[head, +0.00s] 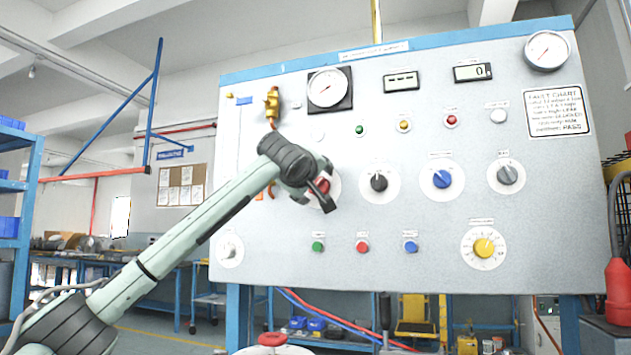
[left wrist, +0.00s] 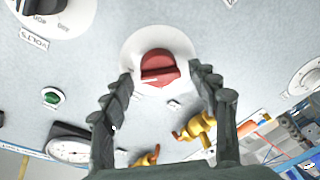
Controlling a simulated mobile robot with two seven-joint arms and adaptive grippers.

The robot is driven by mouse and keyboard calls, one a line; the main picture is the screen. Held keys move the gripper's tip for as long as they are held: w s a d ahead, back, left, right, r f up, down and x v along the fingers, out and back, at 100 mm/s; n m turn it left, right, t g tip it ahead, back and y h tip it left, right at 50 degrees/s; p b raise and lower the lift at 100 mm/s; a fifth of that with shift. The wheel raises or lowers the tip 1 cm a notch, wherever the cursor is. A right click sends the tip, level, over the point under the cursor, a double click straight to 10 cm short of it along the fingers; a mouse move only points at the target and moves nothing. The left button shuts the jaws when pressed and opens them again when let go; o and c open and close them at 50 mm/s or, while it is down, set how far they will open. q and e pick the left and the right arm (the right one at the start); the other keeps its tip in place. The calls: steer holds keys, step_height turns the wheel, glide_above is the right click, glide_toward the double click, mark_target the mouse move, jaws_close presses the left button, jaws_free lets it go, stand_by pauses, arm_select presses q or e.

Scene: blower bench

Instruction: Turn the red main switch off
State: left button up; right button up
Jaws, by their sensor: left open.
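The red main switch (head: 323,191) is a red rotary knob on a white round plate, at the left of the grey upright panel (head: 400,215). My left gripper (head: 318,188) is at it and hides part of its plate in the head view. In the left wrist view the red knob (left wrist: 158,66) shows between and just beyond the open fingers of my left gripper (left wrist: 163,78). Gaps show on both sides of the knob, so the fingers look apart from it. The lettering around the knob is too small to read. My right gripper is not in view.
A black selector knob (head: 379,183), a blue one (head: 441,180) and a grey one (head: 506,175) sit to the right. Below are small green, red and blue buttons. A brass valve (head: 272,103) and a gauge (head: 328,88) are above; the valve also shows near the fingers (left wrist: 200,130).

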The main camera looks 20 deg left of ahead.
arm_select(q)
steer(key=shift+w, duration=0.25)
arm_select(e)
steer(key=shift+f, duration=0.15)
arm_select(q)
steer(key=shift+c, duration=0.5)
steer(key=c, duration=1)
steer(key=shift+c, duration=0.2)
